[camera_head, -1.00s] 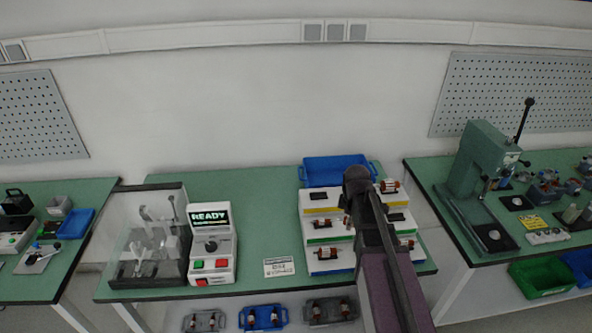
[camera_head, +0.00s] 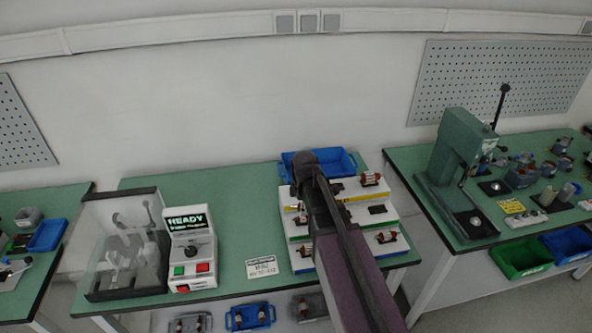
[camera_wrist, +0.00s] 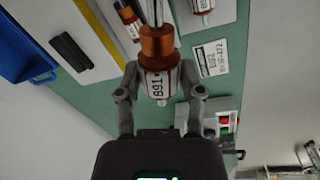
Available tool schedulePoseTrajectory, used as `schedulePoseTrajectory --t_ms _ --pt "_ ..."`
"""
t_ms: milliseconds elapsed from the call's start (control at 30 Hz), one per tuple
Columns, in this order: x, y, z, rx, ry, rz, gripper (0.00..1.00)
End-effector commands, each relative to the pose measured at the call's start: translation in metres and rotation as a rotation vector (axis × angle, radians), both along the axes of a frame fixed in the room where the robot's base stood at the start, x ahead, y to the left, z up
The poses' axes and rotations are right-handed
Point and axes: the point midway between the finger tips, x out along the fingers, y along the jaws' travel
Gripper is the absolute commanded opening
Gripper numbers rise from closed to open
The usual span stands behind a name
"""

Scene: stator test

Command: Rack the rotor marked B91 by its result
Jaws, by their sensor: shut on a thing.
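In the wrist view my gripper (camera_wrist: 160,82) is shut on a rotor (camera_wrist: 158,84) with a copper winding and a white band that reads B91. In the head view my arm hides the fingers and this rotor. The stepped white rack (camera_head: 352,188) has yellow, green and blue edge strips. It carries several other rotors, among them one at top right (camera_head: 370,179) and one at lower right (camera_head: 386,237). My arm lies over its middle and left. The tester (camera_head: 190,250), with READY on its display, stands left of the rack.
A clear-sided guard with a fixture (camera_head: 125,250) adjoins the tester. A printed card (camera_head: 262,267) lies between tester and rack. A blue bin (camera_head: 340,163) stands behind the rack. The green bench top (camera_head: 235,200) is bare behind the card. A green press (camera_head: 455,165) stands on the right bench.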

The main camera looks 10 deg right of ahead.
Motion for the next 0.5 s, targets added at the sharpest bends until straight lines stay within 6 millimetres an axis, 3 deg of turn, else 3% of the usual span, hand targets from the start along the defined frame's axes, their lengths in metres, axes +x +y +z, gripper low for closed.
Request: schedulePoseTrajectory --t_ms 267,500 --pt "0.014 0.0 0.002 0.0 -0.013 0.022 0.0" --pt "0.063 -0.001 0.009 -0.002 -0.057 0.108 0.0"
